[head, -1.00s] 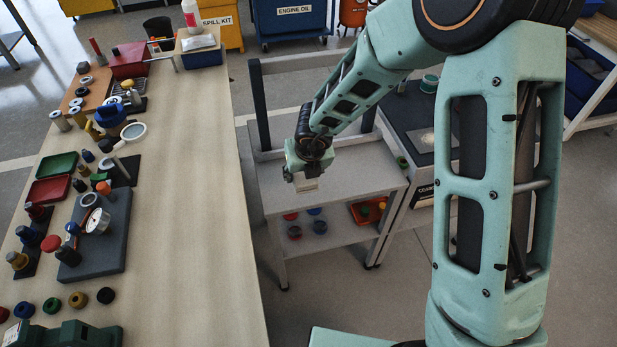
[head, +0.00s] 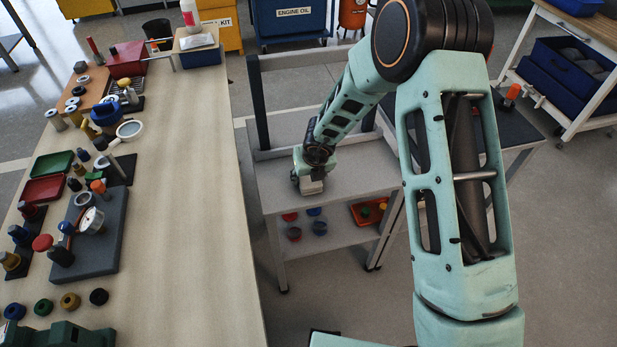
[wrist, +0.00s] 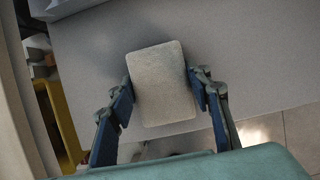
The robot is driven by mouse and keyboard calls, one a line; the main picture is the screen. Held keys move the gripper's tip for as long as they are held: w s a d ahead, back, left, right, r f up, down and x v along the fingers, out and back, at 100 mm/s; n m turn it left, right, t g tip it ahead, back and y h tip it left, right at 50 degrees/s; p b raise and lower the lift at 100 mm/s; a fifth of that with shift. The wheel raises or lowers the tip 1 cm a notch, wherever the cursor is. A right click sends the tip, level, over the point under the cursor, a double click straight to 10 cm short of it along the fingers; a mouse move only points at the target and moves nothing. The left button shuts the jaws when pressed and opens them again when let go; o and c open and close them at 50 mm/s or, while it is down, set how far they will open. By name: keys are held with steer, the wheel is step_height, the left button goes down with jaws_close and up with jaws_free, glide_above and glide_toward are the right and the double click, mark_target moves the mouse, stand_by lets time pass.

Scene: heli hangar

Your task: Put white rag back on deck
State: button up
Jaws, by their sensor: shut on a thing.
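The white rag (wrist: 163,85) is a pale, flat, rounded rectangle between my two fingers in the wrist view. My gripper (wrist: 161,92) is shut on it by its left and right edges. In the head view my gripper (head: 311,184) is low over the grey top deck of the cart (head: 355,172), with a small pale part of the rag at its tip. In the wrist view the grey deck fills the background behind the rag. I cannot tell whether the rag touches the deck.
The cart has a dark upright frame (head: 262,105) at its back left. Its lower shelf holds a red tray (head: 368,213) and several small cups. A long workbench (head: 190,200) full of tools stands to the left. The cart top around my gripper looks clear.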

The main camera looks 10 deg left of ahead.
steer(key=shift+f, duration=0.2)
steer(key=o, duration=1)
steer(key=shift+r, duration=0.1)
steer(key=shift+r, duration=0.1)
steer(key=shift+r, duration=0.35)
steer(key=p+v, duration=0.4)
steer(key=v, duration=0.7)
steer(key=shift+s+r, duration=0.15)
steer(key=shift+r, duration=0.05)
steer(key=shift+d, duration=0.15)
